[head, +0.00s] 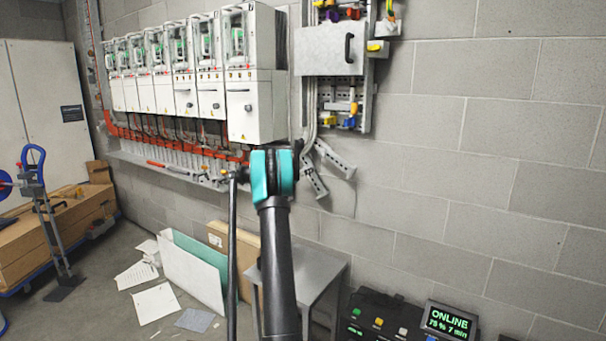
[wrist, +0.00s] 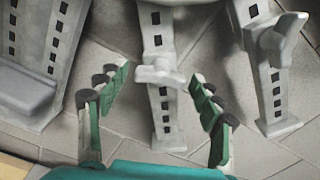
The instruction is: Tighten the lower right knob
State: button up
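In the wrist view my gripper (wrist: 160,87) is open, with its two green-padded fingers spread wide. A pale grey wing-shaped knob (wrist: 160,76) on a slotted metal bracket (wrist: 156,30) shows between the fingers, with space on both sides. I cannot tell how far it is from the fingertips. Another pale wing knob (wrist: 282,33) sits on a second slotted bracket (wrist: 273,95), to the right of the right finger. In the head view the teal end of my arm (head: 273,172) is raised near two slotted brackets (head: 335,160). The knobs are too small or hidden there.
White drive units (head: 255,105) line the wall at the left, with orange cables below. A grey table (head: 315,268) stands below, beside leaning boards (head: 190,270). A black console (head: 378,318) is at lower right.

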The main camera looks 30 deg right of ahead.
jog(key=c, duration=1)
jog(key=shift+o, duration=0.2)
jog(key=m, duration=0.6)
jog(key=shift+w+m, duration=0.1)
jog(key=shift+m, duration=0.3)
jog(key=m, duration=0.3)
jog(key=shift+a, duration=0.1)
jog(key=shift+w+m, duration=0.1)
jog(key=shift+m, duration=2.1)
